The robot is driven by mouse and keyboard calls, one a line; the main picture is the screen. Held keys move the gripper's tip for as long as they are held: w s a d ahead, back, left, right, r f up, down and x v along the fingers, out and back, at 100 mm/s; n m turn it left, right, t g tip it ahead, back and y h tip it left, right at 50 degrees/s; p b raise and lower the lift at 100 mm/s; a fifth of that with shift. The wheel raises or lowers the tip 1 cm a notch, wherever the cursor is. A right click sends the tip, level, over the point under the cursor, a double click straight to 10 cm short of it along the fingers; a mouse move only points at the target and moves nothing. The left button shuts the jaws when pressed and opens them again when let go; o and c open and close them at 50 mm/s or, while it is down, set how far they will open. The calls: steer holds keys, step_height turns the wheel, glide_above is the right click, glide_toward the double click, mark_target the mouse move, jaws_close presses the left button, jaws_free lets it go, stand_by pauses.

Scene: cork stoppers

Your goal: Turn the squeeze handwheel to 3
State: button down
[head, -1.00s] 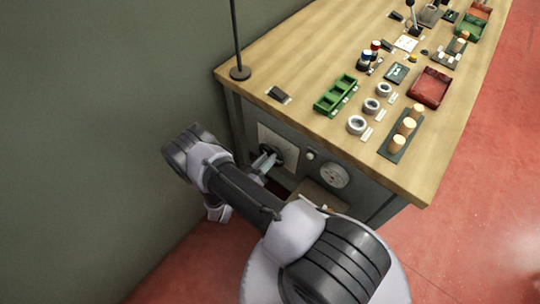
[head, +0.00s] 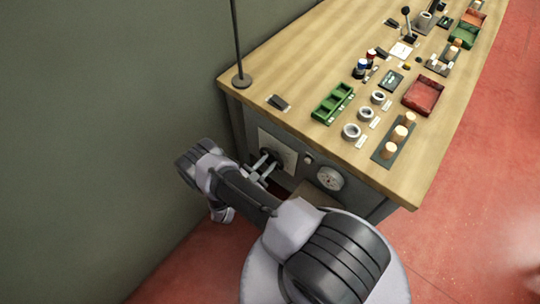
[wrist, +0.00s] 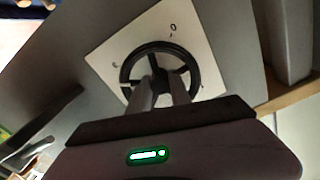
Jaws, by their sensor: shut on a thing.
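The squeeze handwheel (wrist: 183,51) is a black spoked ring on a white dial plate (wrist: 125,39) in the wrist view. In the head view the plate (head: 286,150) is on the bench's front panel, with the wheel partly hidden by my gripper (head: 262,165). In the wrist view my gripper (wrist: 162,82) reaches over the lower part of the wheel, its fingers closed on a spoke near the hub. A mark like a 0 shows above the wheel; the other marks are too small to read surely.
The wooden bench top (head: 300,70) carries a green tray (head: 332,103), rolls, a red tray (head: 424,96) and cork stoppers (head: 399,133). A grey wall (head: 100,90) stands close on the left.

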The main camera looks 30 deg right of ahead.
steer(key=p, duration=0.2)
steer(key=m+p, duration=0.1)
steer(key=p, duration=0.1)
steer(key=shift+r+m, duration=0.3)
steer(key=shift+f+m+p, duration=0.1)
steer(key=shift+m+p, duration=0.2)
steer(key=shift+p, duration=0.6)
steer(key=shift+w+f+p, duration=0.1)
steer(key=shift+f+p, duration=0.1)
steer(key=shift+p, duration=0.2)
steer(key=c, duration=1.5)
jaws_free()
steer(key=shift+o, duration=0.2)
steer(key=v, duration=1.7)
steer(key=shift+a+b, duration=0.25)
steer(key=shift+b, duration=0.2)
